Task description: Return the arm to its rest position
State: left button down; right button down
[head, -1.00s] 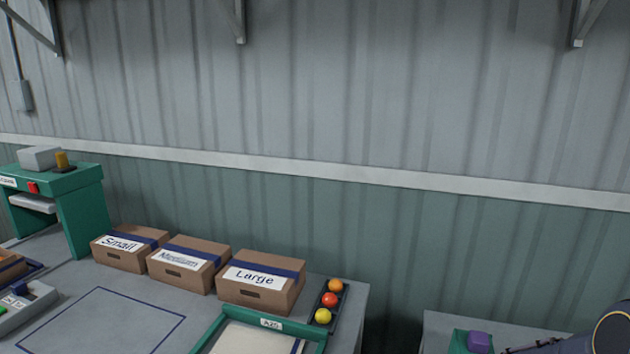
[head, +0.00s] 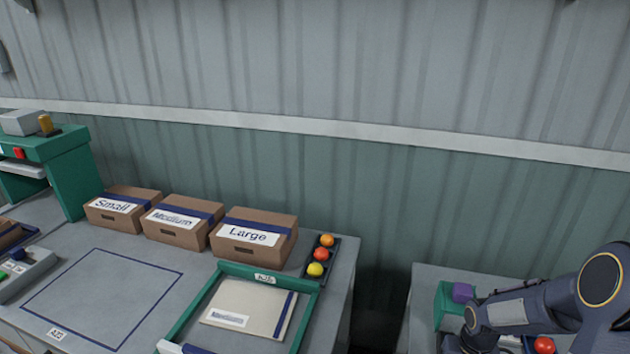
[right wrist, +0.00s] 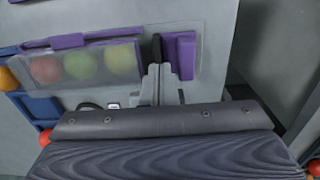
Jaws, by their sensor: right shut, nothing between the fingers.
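My right arm (head: 545,305) reaches in from the right edge over the side table in the head view. Its gripper is not clearly visible there. In the right wrist view my right gripper (right wrist: 158,72) is shut with nothing between its fingers. It points at a grey surface, beside a purple block (right wrist: 181,54) and a clear pack (right wrist: 95,62) of red and green tomatoes with a purple edge. I cannot tell whether it touches either. My left gripper is not in view.
The side table (head: 425,282) bears a green holder with a purple block (head: 463,292) and a red tomato (head: 544,345) near my arm. The main bench holds boxes marked Small, Medium and Large (head: 254,238), a green-framed tray (head: 187,321) and a sample strip (head: 334,257). A gap separates the tables.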

jog(key=shift+w+r+p, duration=0.1)
jog(key=shift+r+p, duration=0.25)
jog(key=shift+r, duration=0.55)
jog(key=shift+a+r, duration=0.1)
jog(key=shift+r, duration=0.2)
jog(key=s+a+r+t+y, duration=0.1)
jog(key=s+a+r, duration=0.25)
jog(key=r, duration=0.25)
jog(key=s+a+r+t, duration=0.2)
jog(key=s+r, duration=0.2)
jog(key=r, duration=0.2)
jog(key=s+a+r+t+y, duration=0.1)
jog(key=s+a+r, duration=0.2)
jog(key=r, duration=0.3)
jog(key=s+a+r+n+t+y, duration=0.1)
jog(key=s+a+r+n, duration=0.1)
jog(key=s+a, duration=0.2)
jog(key=s, duration=0.3)
jog(key=shift+s+a+t+y+b, duration=0.3)
jog(key=shift+s+a+y+b, duration=0.05)
jog(key=shift+a+y+b, duration=0.05)
jog(key=shift+w, duration=0.1)
